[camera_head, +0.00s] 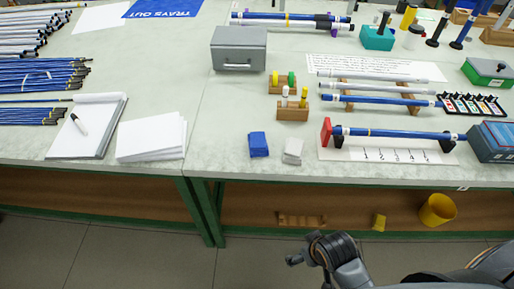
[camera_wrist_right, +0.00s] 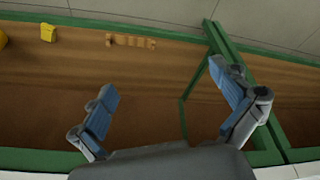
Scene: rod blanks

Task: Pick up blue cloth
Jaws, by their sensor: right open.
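The blue cloth (camera_head: 258,145) lies folded near the front edge of the bench, left of a folded white cloth (camera_head: 292,150). My right gripper (camera_head: 294,258) is in front of the bench, below its front edge in the head view and apart from the cloth. In the right wrist view, the right gripper (camera_wrist_right: 168,98) has its two blue-padded fingers spread wide with nothing between them. The blue cloth does not show in that view. My left gripper is in neither view.
The bench (camera_head: 220,115) has a green front edge. A paper stack (camera_head: 151,138) lies left of the cloth, and a small wooden block with bottles (camera_head: 292,114) stands behind it. A rod stand (camera_head: 326,132) is to the right. A yellow bin (camera_head: 437,210) sits on the lower shelf.

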